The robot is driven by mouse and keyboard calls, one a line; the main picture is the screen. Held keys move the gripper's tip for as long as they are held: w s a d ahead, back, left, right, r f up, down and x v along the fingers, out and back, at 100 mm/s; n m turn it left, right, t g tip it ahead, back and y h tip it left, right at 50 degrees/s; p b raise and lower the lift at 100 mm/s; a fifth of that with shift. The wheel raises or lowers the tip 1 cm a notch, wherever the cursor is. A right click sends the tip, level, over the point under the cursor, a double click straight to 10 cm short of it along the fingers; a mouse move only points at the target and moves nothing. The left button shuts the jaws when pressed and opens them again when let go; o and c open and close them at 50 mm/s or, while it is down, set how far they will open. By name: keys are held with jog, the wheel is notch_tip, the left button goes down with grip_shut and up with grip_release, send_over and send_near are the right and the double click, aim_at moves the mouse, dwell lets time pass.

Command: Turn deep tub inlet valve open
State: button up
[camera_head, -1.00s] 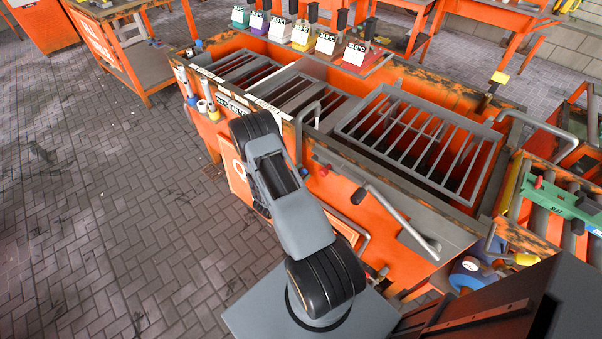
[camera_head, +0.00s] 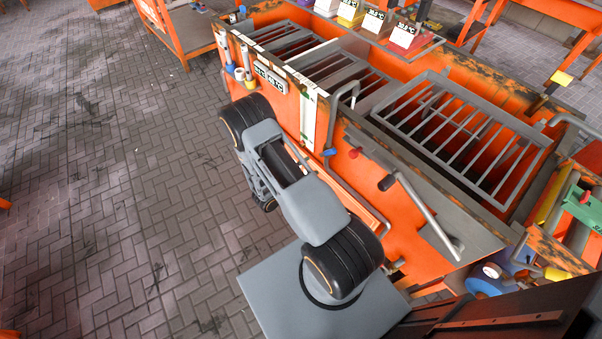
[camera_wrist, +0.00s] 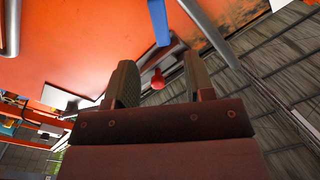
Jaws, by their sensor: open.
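The orange tub unit (camera_head: 415,258) stands right of my arm in the head view. A blue handle (camera_head: 330,152) and a small red knob (camera_head: 353,153) sit on its front near a bent grey pipe (camera_head: 345,92). I cannot tell which is the deep tub inlet valve. In the wrist view, my gripper (camera_wrist: 160,62) is open, with its two fingers apart and nothing held. A red knob (camera_wrist: 157,79) shows between the fingers, apart from them. The blue handle (camera_wrist: 159,20) hangs ahead of the fingertips. My gripper is hidden in the head view.
Grey slatted racks (camera_head: 465,140) lie over the tub. Bottles (camera_head: 240,75) hang at its left end. The brick floor (camera_head: 110,170) at left is clear.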

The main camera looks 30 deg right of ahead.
jog(key=shift+s+a, duration=0.2)
jog(key=shift+a, duration=1.4)
jog(key=shift+c, duration=0.2)
